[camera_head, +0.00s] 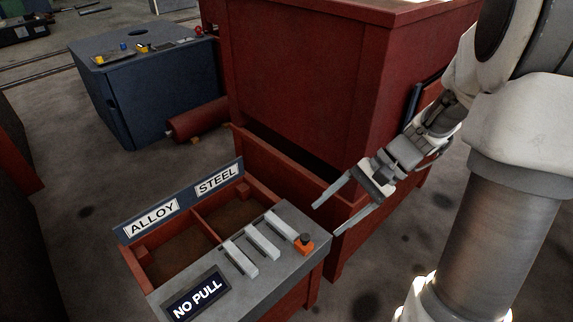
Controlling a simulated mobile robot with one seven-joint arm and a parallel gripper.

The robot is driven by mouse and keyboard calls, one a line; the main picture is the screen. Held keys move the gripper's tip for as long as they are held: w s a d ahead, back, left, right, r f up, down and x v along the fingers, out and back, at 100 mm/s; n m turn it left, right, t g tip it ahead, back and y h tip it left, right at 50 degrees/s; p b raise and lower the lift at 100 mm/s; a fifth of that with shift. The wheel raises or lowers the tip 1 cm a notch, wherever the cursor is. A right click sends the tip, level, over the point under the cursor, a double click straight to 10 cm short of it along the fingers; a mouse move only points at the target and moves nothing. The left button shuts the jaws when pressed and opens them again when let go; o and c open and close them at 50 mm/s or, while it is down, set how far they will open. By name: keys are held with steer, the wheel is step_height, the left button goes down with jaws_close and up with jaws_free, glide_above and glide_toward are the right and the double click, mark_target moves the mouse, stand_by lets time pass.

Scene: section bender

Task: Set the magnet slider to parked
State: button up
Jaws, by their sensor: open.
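A grey panel (218,272) tops the front of a red two-compartment bin. On its right end sits an orange block with a dark knob (305,243), beside a row of pale raised bars (262,243). The knobbed block looks like the magnet slider, but no label on it is readable. A dark plate reading "NO PULL" (198,294) lies at the panel's left end. My gripper (326,219) is open and empty, above and to the right of the knob, apart from it. Its fingers point left toward the panel.
The bin's back board reads ALLOY (151,219) and STEEL (216,180). A large red cabinet (300,90) stands close behind my gripper. A blue cabinet (150,90) and a red roller (198,120) are farther back left. Floor shows at the lower right.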

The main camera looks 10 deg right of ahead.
steer(key=w+d+f+m+t+y+b, duration=0.2)
steer(key=d+f+m+y, duration=0.15)
steer(key=f, duration=0.45)
steer(key=w+d+f+m+t+y+b, duration=0.2)
steer(key=w+f+m, duration=0.15)
steer(key=f, duration=0.35)
steer(key=m+t+b, duration=0.4)
steer(key=m+t, duration=0.5)
glide_toward(305, 237)
steer(key=shift+h, duration=0.25)
steer(key=x, duration=0.3)
steer(key=b+x, duration=0.1)
steer(key=x, duration=0.2)
steer(key=b+x, duration=0.1)
steer(key=x, duration=0.3)
steer(key=shift+a+f, duration=0.1)
steer(key=shift+f, duration=0.2)
jaws_close()
